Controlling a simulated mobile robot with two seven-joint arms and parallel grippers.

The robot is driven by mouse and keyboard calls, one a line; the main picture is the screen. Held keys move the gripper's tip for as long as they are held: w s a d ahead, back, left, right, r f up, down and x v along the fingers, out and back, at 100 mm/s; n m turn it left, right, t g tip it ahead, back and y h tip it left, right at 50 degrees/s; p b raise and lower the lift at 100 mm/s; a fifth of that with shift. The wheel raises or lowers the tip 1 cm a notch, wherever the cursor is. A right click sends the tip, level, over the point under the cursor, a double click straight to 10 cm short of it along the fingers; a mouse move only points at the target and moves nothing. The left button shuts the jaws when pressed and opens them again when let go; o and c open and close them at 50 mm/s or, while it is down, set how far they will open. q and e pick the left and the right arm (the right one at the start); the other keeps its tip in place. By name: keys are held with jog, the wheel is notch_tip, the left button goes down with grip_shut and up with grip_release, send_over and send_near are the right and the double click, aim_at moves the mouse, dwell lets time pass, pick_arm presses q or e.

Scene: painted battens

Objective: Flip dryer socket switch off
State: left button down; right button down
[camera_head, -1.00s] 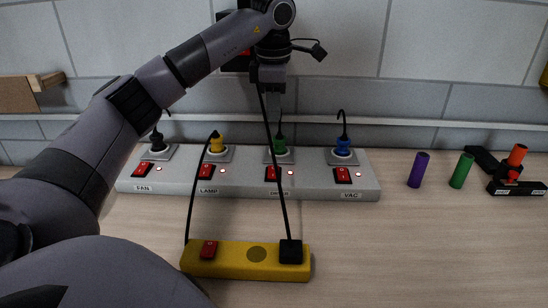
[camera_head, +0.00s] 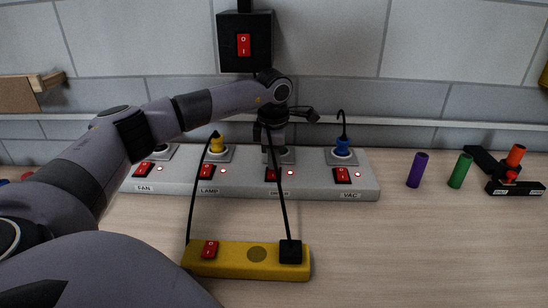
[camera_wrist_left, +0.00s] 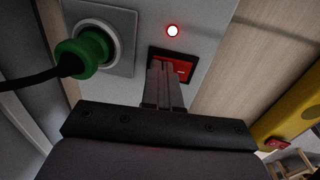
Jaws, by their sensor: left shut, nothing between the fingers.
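The grey socket strip (camera_head: 320,186) lies along the back of the table with red rocker switches. The dryer switch (camera_head: 270,175) is third from the left, its label partly covered by a black cord. In the left wrist view it is the red rocker (camera_wrist_left: 184,69), with a lit red lamp (camera_wrist_left: 173,31) beside it. The green plug (camera_wrist_left: 93,51) sits in its socket there; my gripper hides it in the head view. My left gripper (camera_head: 273,160) is shut and empty, its fingertips over the dryer switch. Whether they touch it I cannot tell. My right gripper is out of view.
A yellow power bar (camera_head: 228,260) lies in front of the strip, cords rising from it. The fan switch (camera_head: 143,170), lamp switch (camera_head: 206,172) and vac switch (camera_head: 342,175) flank the dryer switch. A black wall box (camera_head: 258,58) hangs behind. Purple (camera_head: 417,170) and green (camera_head: 460,171) cylinders stand right.

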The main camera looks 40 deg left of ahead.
aim_at(274, 175)
pick_arm(q)
jog(key=shift+f, duration=0.2)
dwell(0.3)
jog(key=shift+s+d, duration=0.1)
jog(key=shift+s+d+r+p, duration=0.15)
jog(key=shift+s+d+p, duration=0.2)
jog(key=shift+s+d, duration=0.1)
jog(key=shift+r, duration=0.15)
jog(key=shift+r+p, duration=0.3)
jog(key=shift+p, duration=0.1)
notch_tip(274, 175, up, 4)
jog(key=shift+s+d+r+p, duration=0.1)
jog(key=shift+s+d+p, duration=0.05)
jog(key=shift+p, duration=0.75)
notch_tip(274, 175, up, 9)
jog(key=s+b, duration=0.1)
jog(key=shift+d, duration=0.35)
